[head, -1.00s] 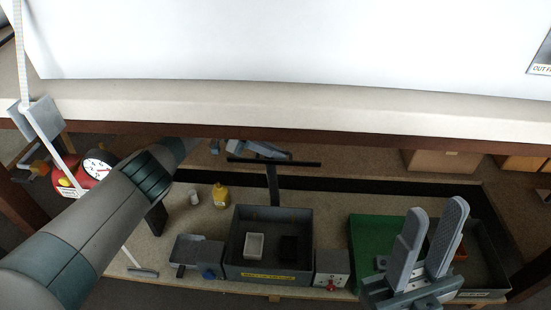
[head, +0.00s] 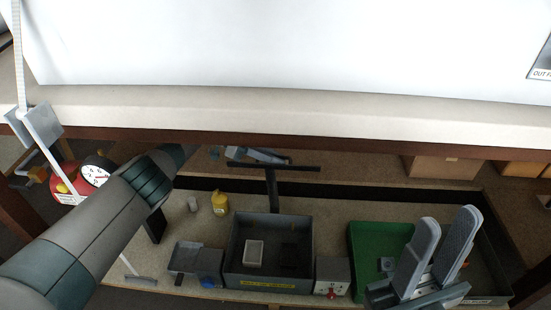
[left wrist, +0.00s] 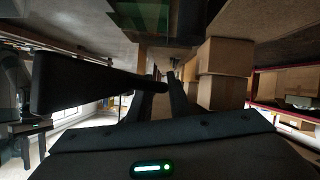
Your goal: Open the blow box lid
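A grey box (head: 235,253) with a yellow label (head: 267,284) on its front stands on the lower bench in the head view. I see into it from above: a small white tray and a dark block lie inside. A black post with a crossbar (head: 272,188) rises behind it. Which part is the lid is unclear. My left arm reaches under the upper shelf; what looks like its gripper (head: 268,156) is partly hidden near the crossbar. Its dark fingers (left wrist: 165,92) show in the left wrist view, their gap unclear.
A green tray (head: 363,240), a small switch box (head: 332,275), a small grey bin (head: 184,256), a yellow bottle (head: 220,203) and a red gauge unit (head: 68,180) share the bench. The pale upper shelf (head: 300,112) overhangs its back. Cardboard boxes (left wrist: 225,65) show in the left wrist view.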

